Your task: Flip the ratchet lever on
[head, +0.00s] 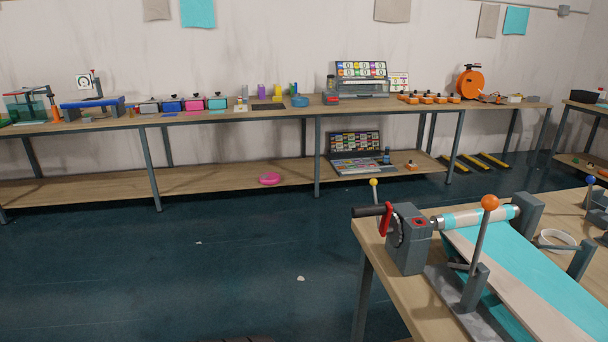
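A winding device stands on the table at the lower right. Its grey housing (410,245) has a dark toothed wheel (397,228) on its left side. A red crank arm (386,219) with a black handle (368,211) is beside the wheel. A thin lever with a yellow ball (374,183) stands upright behind the handle. A taller lever with an orange ball (490,202) rises from a grey bracket (475,288), tilted slightly right. I cannot tell which of these is the ratchet lever. Neither of my grippers is in view.
The device's wooden table (388,274) also holds a roller (478,218), a turquoise and beige strip (530,275) and a white ring (557,238). A long workbench (240,115) with tools runs along the back wall. A pink ring (270,178) lies on its lower shelf. The dark floor (230,250) between is mostly clear.

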